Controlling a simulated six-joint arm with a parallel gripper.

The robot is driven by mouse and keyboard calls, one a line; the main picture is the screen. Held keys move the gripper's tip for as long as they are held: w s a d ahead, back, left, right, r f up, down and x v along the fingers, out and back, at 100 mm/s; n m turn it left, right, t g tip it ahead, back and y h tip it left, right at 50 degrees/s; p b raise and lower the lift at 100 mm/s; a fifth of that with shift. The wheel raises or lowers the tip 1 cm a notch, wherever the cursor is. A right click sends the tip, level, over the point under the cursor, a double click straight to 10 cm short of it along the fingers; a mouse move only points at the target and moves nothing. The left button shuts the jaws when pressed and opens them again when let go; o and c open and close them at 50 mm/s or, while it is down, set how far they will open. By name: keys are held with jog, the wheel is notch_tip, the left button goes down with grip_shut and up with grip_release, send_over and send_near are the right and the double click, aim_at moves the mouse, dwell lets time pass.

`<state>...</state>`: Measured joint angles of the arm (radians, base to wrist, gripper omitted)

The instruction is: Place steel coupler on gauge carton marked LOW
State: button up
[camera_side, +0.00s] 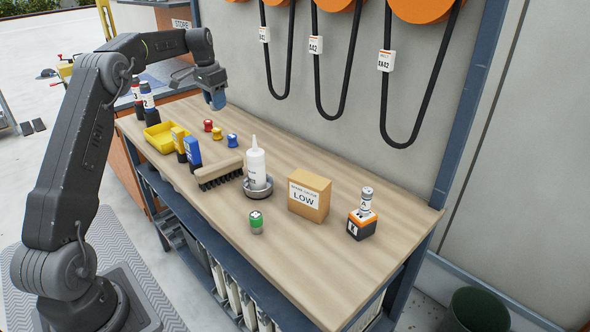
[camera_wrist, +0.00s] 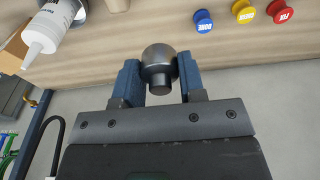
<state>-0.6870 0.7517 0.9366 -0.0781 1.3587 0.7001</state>
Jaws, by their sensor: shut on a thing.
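The steel coupler (camera_wrist: 159,57), a dark, shiny rounded metal piece with a narrower end, sits between my two blue fingertips in the wrist view. My gripper (camera_wrist: 159,76) is shut on it. In the side view my gripper (camera_side: 215,98) is raised above the far left part of the bench, and the coupler is hard to make out there. The gauge carton (camera_side: 316,187), a brown box with a white label reading LOW, stands upright on the right half of the bench, well apart from my gripper. Its visible top is bare.
A white bottle (camera_side: 255,166) stands on a grey round base left of the carton. A brush (camera_side: 219,174), green cylinder (camera_side: 256,222), orange-black block (camera_side: 362,226), yellow tray (camera_side: 160,138) and small coloured knobs (camera_side: 217,133) share the bench. Black cables (camera_side: 344,95) hang behind.

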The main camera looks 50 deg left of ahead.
notch_tip(320, 180, up, 7)
jog(key=shift+r, duration=0.15)
jog(key=shift+d+r, duration=0.1)
jog(key=shift+r, duration=0.2)
jog(key=w+d+m, duration=0.1)
jog(key=d, duration=1.1)
jog(key=m, duration=0.1)
send_over(311, 178)
jog(key=f, duration=1.2)
jog(key=shift+s+a, duration=0.25)
jog(key=shift+s, duration=0.1)
jog(key=shift+w+d+f, duration=0.1)
jog(key=shift+w+d, duration=0.05)
jog(key=shift+f, duration=2.05)
